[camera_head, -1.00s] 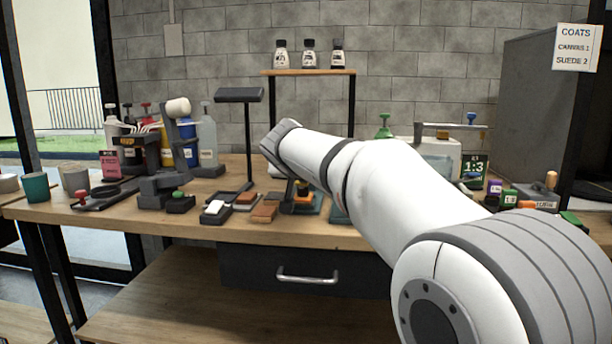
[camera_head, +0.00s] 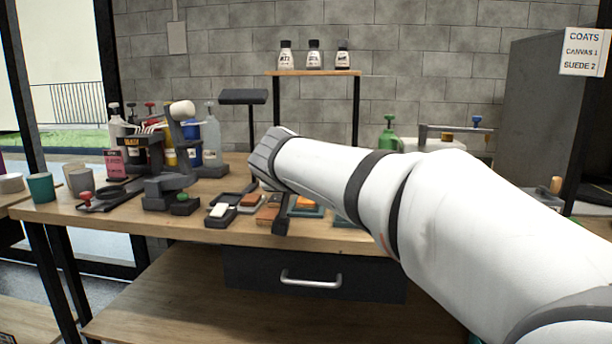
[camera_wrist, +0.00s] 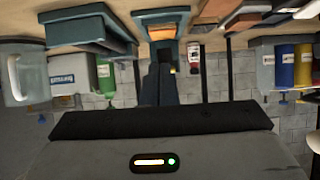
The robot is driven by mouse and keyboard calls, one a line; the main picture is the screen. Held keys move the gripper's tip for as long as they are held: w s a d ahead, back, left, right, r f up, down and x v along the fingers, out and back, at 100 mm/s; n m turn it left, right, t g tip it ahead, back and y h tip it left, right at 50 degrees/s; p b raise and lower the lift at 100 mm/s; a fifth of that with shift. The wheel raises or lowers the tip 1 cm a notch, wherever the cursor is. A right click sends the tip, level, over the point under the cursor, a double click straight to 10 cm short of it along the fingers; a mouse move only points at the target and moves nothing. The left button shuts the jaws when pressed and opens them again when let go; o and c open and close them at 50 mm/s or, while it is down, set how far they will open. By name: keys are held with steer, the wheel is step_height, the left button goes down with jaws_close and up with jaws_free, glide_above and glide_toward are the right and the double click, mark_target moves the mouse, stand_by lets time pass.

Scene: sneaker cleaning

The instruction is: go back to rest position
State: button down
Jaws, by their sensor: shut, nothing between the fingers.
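My white arm reaches in from the right of the head view over the workbench (camera_head: 130,222). Its grey wrist end is above the middle of the bench. In the wrist view, my gripper (camera_wrist: 166,76) is a dark narrow shape in front of the grey wrist housing. Its fingers are shut and hold nothing. The wrist view shows the bench and bottles upside down.
Bottles (camera_head: 211,140) and cups stand at the left. A green bottle (camera_head: 388,134) stands behind my arm. A raised shelf (camera_head: 312,73) holds three small bottles.

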steer(key=shift+s+a+f, duration=0.15)
steer(key=shift+s+f, duration=0.1)
steer(key=shift+s, duration=0.45)
